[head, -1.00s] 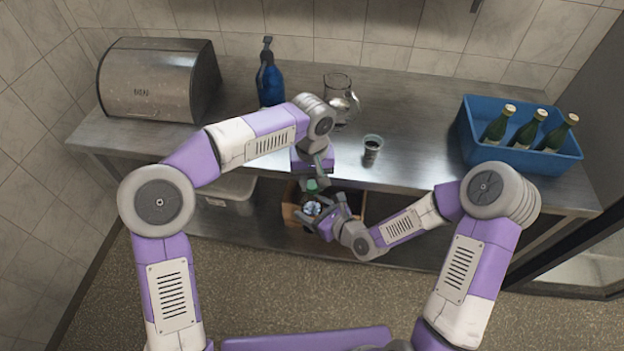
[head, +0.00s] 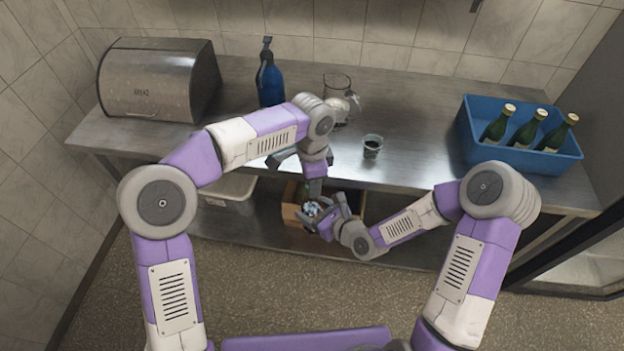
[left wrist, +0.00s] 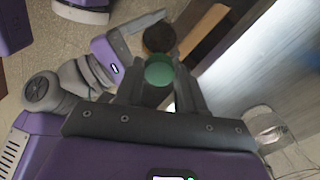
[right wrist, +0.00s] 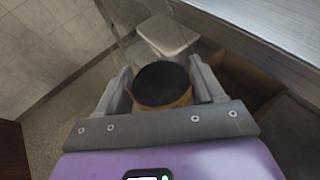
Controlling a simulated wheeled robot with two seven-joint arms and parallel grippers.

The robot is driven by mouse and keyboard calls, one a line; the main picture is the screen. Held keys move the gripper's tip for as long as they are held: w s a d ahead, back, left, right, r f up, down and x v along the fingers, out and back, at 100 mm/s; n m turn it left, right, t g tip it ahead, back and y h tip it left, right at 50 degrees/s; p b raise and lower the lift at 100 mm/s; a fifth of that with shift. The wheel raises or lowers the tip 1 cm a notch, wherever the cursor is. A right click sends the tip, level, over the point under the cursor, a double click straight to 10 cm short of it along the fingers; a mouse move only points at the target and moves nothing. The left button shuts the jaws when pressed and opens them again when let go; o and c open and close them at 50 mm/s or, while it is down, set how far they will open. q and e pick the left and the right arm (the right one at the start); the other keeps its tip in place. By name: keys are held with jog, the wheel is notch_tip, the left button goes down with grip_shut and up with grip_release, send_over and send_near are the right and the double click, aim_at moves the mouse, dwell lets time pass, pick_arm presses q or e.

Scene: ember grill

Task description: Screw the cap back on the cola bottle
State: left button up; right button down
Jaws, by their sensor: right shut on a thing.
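The cola bottle (right wrist: 163,84) shows in the right wrist view as a dark round end with a tan side. My right gripper (head: 318,213) is shut on it and holds it below the front edge of the counter. In the left wrist view the green cap (left wrist: 159,70) lies between the fingers of my left gripper (left wrist: 160,88). The dark bottle (left wrist: 158,38) shows just beyond the cap. My left gripper points down above the bottle. I cannot tell whether its fingers touch the cap, or whether the cap sits on the neck. The neck is hidden.
The steel counter (head: 420,135) carries a bread box (head: 155,85), a blue spray bottle (head: 269,82), a glass jug (head: 337,95), a small dark cup (head: 372,147) and a blue crate (head: 520,157) of green bottles. A wooden box (head: 291,211) and white bin (head: 228,193) stand below.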

pick_arm(q)
jog(key=shift+o, duration=1.4)
jog(key=shift+r, duration=2.3)
jog(key=shift+c, duration=0.3)
jog(key=n, duration=0.1)
jog(key=r+n, duration=0.1)
jog(key=n, duration=0.1)
jog(key=r+n, duration=0.1)
jog(key=n, duration=0.3)
jog(key=r+n, duration=0.1)
jog(key=n, duration=0.1)
jog(key=shift+r, duration=0.2)
jog(key=shift+f, duration=4)
